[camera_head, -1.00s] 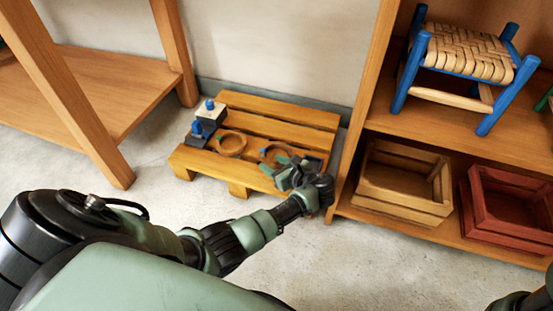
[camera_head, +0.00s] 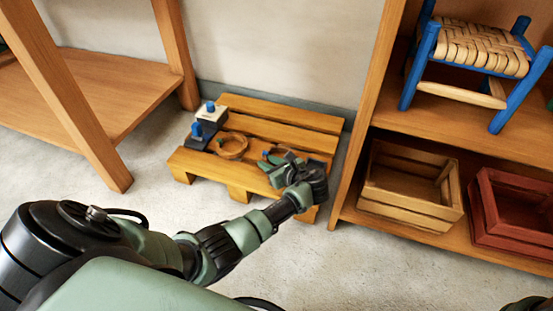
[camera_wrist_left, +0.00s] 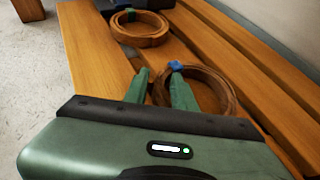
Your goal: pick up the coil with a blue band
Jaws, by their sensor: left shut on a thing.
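The coil with a blue band (camera_wrist_left: 222,88) is a brown ring lying on the wooden pallet; its blue band (camera_wrist_left: 175,66) faces up at the far left of the ring. In the head view this coil (camera_head: 279,151) is partly hidden by my left gripper (camera_head: 276,163). In the left wrist view the green fingers of this gripper (camera_wrist_left: 158,85) are on either side of the coil's near left rim, shut on it just by the band. The coil still appears to be at pallet level. My right gripper is not in view.
A second coil (camera_head: 231,146) with a green band (camera_wrist_left: 130,14) lies beside it on the pallet (camera_head: 285,113). Blocks with blue knobs (camera_head: 205,120) stand at the pallet's left. A shelf with wooden (camera_head: 408,198) and red crates (camera_head: 510,215) stands to the right.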

